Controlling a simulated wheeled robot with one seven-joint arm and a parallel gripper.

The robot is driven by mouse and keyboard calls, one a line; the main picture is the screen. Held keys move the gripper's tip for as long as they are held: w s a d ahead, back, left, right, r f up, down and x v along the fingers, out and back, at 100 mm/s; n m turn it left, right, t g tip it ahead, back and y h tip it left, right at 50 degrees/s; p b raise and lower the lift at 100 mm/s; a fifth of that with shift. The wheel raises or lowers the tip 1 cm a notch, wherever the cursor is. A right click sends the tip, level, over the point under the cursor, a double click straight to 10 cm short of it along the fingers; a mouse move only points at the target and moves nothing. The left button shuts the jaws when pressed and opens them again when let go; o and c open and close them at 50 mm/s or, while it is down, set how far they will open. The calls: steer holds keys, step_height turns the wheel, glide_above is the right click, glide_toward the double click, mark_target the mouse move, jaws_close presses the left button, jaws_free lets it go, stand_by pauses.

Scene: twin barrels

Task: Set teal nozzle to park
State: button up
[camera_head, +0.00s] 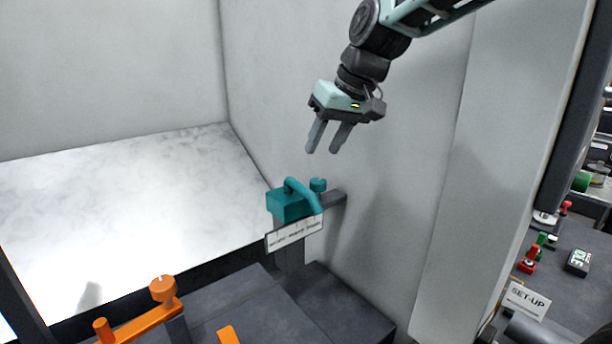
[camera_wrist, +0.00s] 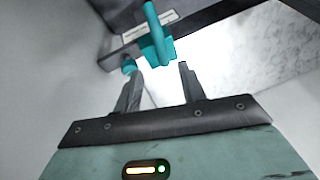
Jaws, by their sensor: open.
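The teal nozzle (camera_head: 287,204) is a block on a dark rail, with a curved teal handle (camera_head: 303,193) on top and a small round teal knob (camera_head: 318,185) beside it. A white label plate (camera_head: 295,234) with marks and small print is on the rail's front; I cannot read its words. My gripper (camera_head: 328,151) is open and empty, above and a little right of the nozzle, fingers pointing down. In the wrist view the nozzle's handle (camera_wrist: 158,36) shows beyond the open fingers (camera_wrist: 158,79), apart from them.
An orange lever with a knob (camera_head: 163,290) stands at the front left. A pale wall (camera_head: 390,150) rises close behind and right of the rail. A white marbled surface (camera_head: 120,200) lies at left. A "SET-UP" sign (camera_head: 526,301) stands at the right on another bench.

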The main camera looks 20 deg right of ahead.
steer(key=p+x, duration=0.2)
steer(key=x, duration=0.8)
steer(key=shift+a+f, duration=0.1)
steer(key=shift+f, duration=0.1)
jaws_close()
